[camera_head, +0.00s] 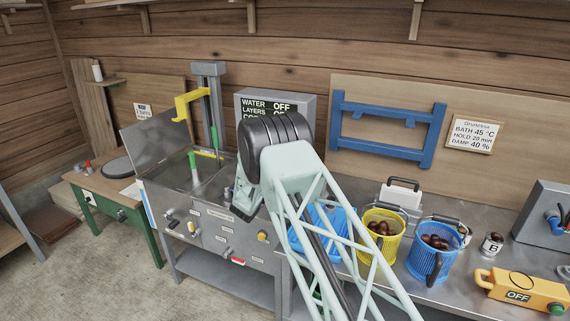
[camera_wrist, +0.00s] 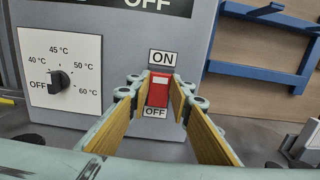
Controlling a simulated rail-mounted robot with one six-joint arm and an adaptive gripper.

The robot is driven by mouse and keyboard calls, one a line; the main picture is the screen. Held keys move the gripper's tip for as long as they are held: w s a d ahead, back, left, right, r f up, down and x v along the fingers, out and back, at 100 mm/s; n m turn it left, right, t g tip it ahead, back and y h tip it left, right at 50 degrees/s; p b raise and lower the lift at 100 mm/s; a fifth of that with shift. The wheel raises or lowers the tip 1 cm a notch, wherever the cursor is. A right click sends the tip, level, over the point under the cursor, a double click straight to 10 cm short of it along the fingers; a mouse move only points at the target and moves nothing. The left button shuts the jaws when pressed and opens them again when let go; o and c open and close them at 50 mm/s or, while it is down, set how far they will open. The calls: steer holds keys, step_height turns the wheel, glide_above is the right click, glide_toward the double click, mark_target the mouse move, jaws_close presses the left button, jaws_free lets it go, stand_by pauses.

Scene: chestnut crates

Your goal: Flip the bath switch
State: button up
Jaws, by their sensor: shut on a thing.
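The bath switch (camera_wrist: 158,92) is a red rocker with a white mark on its upper part, between an ON label above and an OFF label below. It is on the grey control box (camera_wrist: 120,23), which also shows in the head view (camera_head: 303,103). My gripper (camera_wrist: 160,95) is in front of the switch, its yellow-padded fingers on either side of it. The jaws are closed on the switch. In the head view my arm hides the gripper and the switch.
A temperature dial (camera_wrist: 60,82) points to OFF on the same box. A blue rack (camera_head: 385,132) is on the wall at right. A yellow basket (camera_head: 381,240) and a blue basket (camera_head: 437,255) of chestnuts stand on the bench. A steel tank with an open lid (camera_head: 157,146) is at left.

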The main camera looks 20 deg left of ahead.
steer(key=shift+f+t+b, duration=0.2)
steer(key=shift+t+b, duration=0.4)
steer(key=shift+b, duration=0.5)
steer(key=o, duration=0.8)
steer(key=shift+o, duration=0.2)
steer(key=shift+s, duration=0.2)
steer(key=s+f, duration=0.1)
steer(key=s, duration=1)
steer(key=shift+s+a+f, duration=0.15)
steer(key=shift+s+f, duration=0.05)
steer(key=shift+s, duration=0.1)
